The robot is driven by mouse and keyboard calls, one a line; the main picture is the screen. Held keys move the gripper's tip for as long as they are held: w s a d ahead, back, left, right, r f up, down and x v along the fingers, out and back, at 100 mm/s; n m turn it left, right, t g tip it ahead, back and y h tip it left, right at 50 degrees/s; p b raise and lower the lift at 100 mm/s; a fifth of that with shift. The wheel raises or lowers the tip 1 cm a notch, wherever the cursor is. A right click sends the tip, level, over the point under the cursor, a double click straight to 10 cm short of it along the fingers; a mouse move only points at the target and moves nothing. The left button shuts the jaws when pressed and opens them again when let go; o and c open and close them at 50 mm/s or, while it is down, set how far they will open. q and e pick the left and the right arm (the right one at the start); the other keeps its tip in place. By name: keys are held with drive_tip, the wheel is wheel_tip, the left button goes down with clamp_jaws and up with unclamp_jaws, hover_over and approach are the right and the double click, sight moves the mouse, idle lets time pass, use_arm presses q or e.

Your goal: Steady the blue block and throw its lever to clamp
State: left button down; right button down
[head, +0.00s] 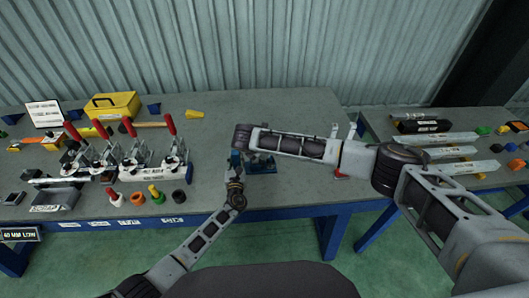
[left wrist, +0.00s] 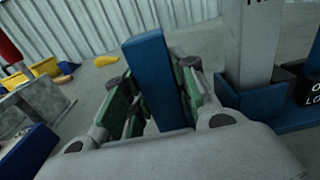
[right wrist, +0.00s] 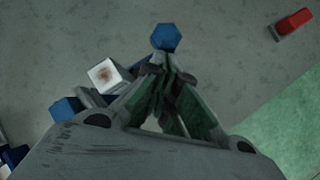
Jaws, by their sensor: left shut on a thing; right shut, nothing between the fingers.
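The blue block (head: 262,163) stands near the front edge of the main bench in the head view, partly covered by my right arm. My left gripper (head: 237,162) comes in at its left side. In the left wrist view the left fingers (left wrist: 155,95) are shut on an upright blue bar (left wrist: 150,65) of it. A pale post (left wrist: 251,45) rises from a blue base (left wrist: 258,100) to the right. My right gripper (right wrist: 165,70) is shut and empty, its tips just below a blue hexagonal end (right wrist: 165,38); I cannot tell if they touch. No lever is clearly identifiable.
Several red-handled clamps (head: 140,155) stand at the left of the bench, with coloured knobs (head: 137,198) in front. A yellow toolbox (head: 112,104) is behind. A small red piece (right wrist: 293,23) lies apart. A second bench (head: 440,150) holds pale bars at right. The bench's back middle is clear.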

drive_tip(key=d+f+m+y, duration=0.2)
drive_tip(key=d+y, duration=0.7)
drive_tip(key=d, duration=0.1)
drive_tip(key=shift+d+f+m, duration=0.2)
drive_tip(key=shift+f+m, duration=0.15)
drive_tip(key=shift+m, duration=0.05)
idle(0.7)
drive_tip(key=shift+a, duration=0.2)
drive_tip(key=shift+a+f, duration=0.25)
drive_tip(key=shift+a, duration=0.3)
drive_tip(key=shift+s+a+r, duration=0.1)
idle(0.4)
